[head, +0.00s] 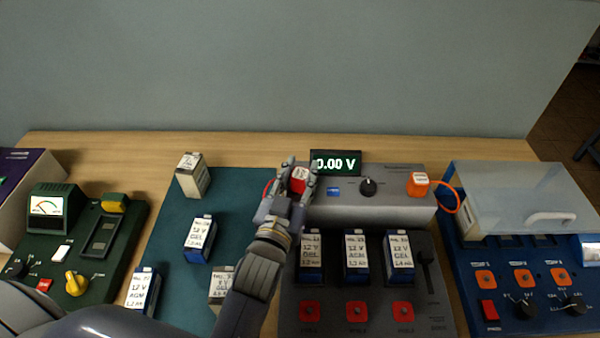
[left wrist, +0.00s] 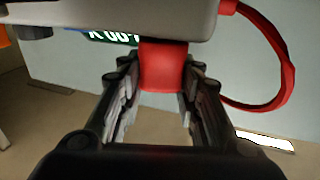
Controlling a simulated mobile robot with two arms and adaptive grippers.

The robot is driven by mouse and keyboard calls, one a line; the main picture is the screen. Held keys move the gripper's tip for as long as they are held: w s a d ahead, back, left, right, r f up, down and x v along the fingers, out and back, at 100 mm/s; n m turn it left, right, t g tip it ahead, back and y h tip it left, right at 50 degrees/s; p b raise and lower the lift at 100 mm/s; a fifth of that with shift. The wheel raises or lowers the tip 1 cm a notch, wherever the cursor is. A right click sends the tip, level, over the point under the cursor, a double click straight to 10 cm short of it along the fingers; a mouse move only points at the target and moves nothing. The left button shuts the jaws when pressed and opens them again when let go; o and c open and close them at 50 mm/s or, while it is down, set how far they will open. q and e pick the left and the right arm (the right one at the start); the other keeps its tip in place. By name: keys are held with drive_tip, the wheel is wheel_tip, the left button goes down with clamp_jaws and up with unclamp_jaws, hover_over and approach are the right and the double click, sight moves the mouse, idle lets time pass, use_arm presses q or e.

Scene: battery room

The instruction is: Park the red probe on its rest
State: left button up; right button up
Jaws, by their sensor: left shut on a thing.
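The red probe (head: 299,179) is at the left end of the raised back part of the grey tester (head: 390,208). My left gripper (head: 298,178) is shut on it, with fingers on both sides. In the left wrist view the red probe (left wrist: 163,68) shows between the fingers, against the grey housing (left wrist: 120,15), with its red cable (left wrist: 286,65) looping to the right. Whether it is seated on a rest or just held there I cannot tell. The display (head: 336,163) reads 0.00 V. My right gripper is not in view.
An orange probe (head: 418,184) with an orange cable sits at the tester's right end. Three batteries (head: 356,256) stand in the tester's front. Several batteries stand on the teal mat (head: 165,228). A green device (head: 95,245) and a blue one (head: 540,310) flank them.

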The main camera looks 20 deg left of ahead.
use_arm(q)
drive_tip(key=shift+f, duration=0.35)
drive_tip(key=o, duration=0.9)
drive_tip(key=shift+c, duration=0.2)
drive_tip(key=shift+s, duration=0.1)
drive_tip(key=s, duration=1.1)
drive_tip(key=shift+d+p, duration=0.15)
drive_tip(key=shift+p, duration=0.25)
